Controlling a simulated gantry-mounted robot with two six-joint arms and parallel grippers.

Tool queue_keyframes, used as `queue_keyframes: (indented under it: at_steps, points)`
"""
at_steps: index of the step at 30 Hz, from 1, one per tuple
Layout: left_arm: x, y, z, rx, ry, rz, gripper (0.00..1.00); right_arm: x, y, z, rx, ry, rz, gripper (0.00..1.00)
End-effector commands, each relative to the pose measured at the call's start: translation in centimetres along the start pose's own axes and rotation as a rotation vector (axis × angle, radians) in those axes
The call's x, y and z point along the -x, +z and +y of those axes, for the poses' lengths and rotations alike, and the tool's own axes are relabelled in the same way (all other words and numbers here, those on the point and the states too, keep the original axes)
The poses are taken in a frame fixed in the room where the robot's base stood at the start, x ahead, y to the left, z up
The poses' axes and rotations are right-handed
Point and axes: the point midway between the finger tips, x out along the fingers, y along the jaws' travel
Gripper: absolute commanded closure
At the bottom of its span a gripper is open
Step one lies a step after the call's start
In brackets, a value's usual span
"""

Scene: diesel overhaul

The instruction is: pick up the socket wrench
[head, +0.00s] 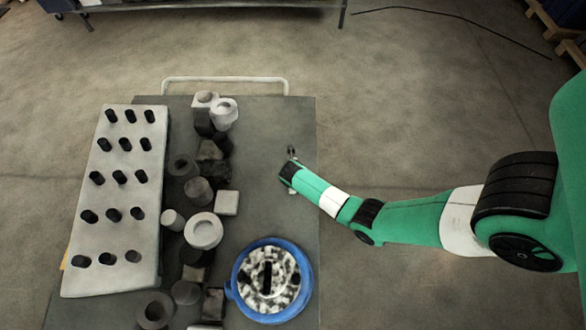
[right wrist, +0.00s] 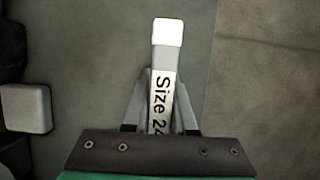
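The socket wrench (right wrist: 162,88), a pale grey bar with a bright white end and the lettering "Size 24", lies lengthwise between the two grey fingers of my right gripper in the right wrist view. The fingers (right wrist: 163,78) are close against both its sides, with no clear gap. Its lower end is hidden by the gripper body. In the head view my right gripper (head: 291,172) is over the right part of the dark table, and the wrench is mostly hidden there. Whether it is lifted I cannot tell. My left gripper is not in view.
A pale block with rows of dark pegs (head: 118,185) stands on the table's left. Several grey and dark parts, including a white ring (head: 203,231), crowd the middle. A blue round container (head: 236,292) stands at the lower right. The table's right strip (head: 262,135) is clear.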

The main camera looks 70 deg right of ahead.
Motion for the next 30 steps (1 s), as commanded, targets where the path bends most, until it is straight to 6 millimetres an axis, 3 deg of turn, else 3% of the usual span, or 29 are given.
queue_keyframes:
  at_steps: [3, 30]
  points:
    - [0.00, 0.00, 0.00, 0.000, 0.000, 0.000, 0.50, 0.00, -0.01, -0.01, 0.000, 0.000, 0.000, 1.00]
    - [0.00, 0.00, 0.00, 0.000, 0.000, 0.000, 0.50, 0.01, -0.01, -0.01, 0.000, 0.000, 0.000, 1.00]
